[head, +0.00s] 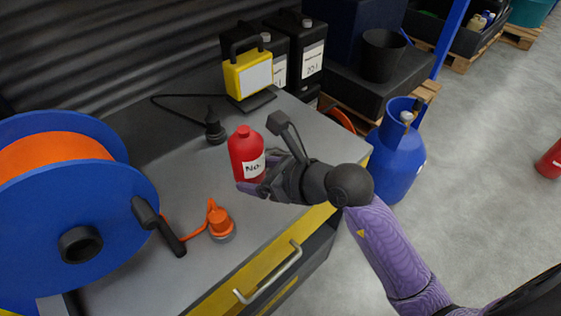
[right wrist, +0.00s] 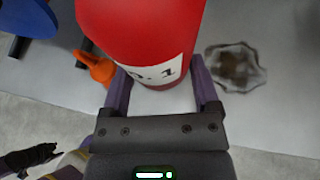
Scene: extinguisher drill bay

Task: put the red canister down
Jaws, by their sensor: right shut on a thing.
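In the right wrist view the canister (right wrist: 140,35) fills the space between the two purple fingers (right wrist: 163,92). I cannot tell whether its base touches the bench. A dark shape at the lower left of the right wrist view looks like my left gripper (right wrist: 32,158); its jaws cannot be made out.
An orange plug (head: 220,222) and a blue cable reel (head: 90,210) stand left of the canister. A black plug (head: 214,130) and yellow lamp (head: 250,75) are behind it. A blue gas cylinder (head: 400,155) stands beyond the bench's right edge. A brown-grey patch (right wrist: 236,68) lies beside the canister.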

